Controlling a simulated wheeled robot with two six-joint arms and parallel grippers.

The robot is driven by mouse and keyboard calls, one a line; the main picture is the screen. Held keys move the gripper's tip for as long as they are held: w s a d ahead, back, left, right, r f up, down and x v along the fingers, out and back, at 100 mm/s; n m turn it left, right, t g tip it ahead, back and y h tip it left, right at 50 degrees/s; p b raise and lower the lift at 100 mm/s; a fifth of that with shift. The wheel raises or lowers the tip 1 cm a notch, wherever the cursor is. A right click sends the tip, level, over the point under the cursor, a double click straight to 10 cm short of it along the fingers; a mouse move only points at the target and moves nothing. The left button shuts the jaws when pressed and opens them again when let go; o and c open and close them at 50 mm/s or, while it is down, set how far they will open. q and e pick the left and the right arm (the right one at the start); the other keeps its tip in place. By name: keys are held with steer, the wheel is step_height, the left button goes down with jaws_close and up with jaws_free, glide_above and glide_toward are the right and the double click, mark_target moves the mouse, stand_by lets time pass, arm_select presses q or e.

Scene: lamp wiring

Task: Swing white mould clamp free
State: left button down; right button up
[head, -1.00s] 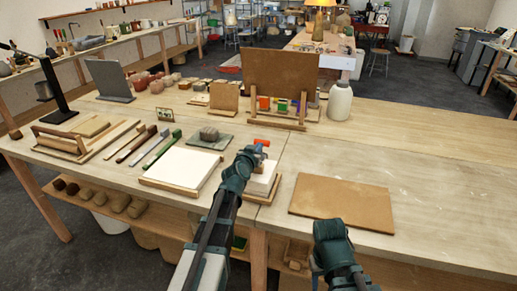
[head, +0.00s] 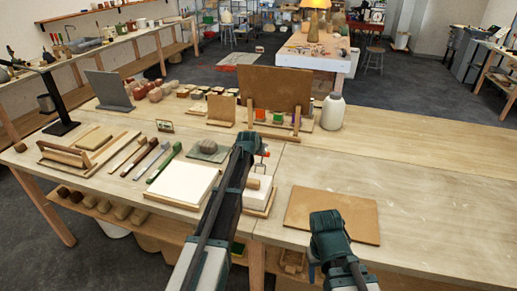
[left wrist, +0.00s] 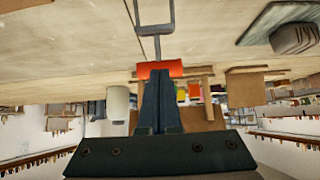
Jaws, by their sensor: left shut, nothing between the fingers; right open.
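The white mould (head: 259,197) stands on a small wooden board at the middle front of the table, with a wooden piece (head: 256,183) on it. Its clamp has an orange-red handle (head: 263,155) raised above the mould; in the left wrist view the handle (left wrist: 175,68) sits on a grey wire loop (left wrist: 155,29). My left gripper (left wrist: 160,74) is shut and empty, its fingertips overlapping the handle; I cannot tell whether they touch. In the head view my left arm hides part of the mould. My right gripper (head: 318,262) is open, low at the table's front edge, its fingertips largely hidden.
A flat brown board (head: 335,212) lies right of the mould, a white slab (head: 184,184) left of it. A grey stone-like lump (head: 208,147), tools and an upright brown panel (head: 275,88) stand around. A white jar (head: 332,112) is behind. The right table is clear.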

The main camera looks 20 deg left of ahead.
arm_select(q)
steer(key=shift+w+f+g+p, duration=0.2)
steer(key=shift+w+g+p, duration=0.2)
steer(key=shift+w+g, duration=0.55)
steer(key=shift+w+f, duration=0.25)
steer(key=shift+w, duration=0.2)
steer(key=shift+w+f, duration=0.3)
steer(key=shift+f, duration=0.05)
steer(key=shift+w+f+b, duration=0.15)
steer(key=shift+w+b, duration=0.1)
steer(key=shift+b, duration=0.15)
arm_select(e)
steer(key=shift+r, duration=0.35)
arm_select(q)
steer(key=shift+w+d, duration=0.1)
arm_select(e)
steer(key=shift+r, duration=0.1)
arm_select(q)
steer(key=w+p+v, duration=0.1)
steer(key=p+v, duration=1.1)
steer(key=v, duration=0.2)
steer(key=shift+r, duration=0.4)
arm_select(e)
step_height(320, 180, up, 12)
steer(key=shift+a, duration=0.25)
arm_select(q)
steer(key=shift+d, duration=0.1)
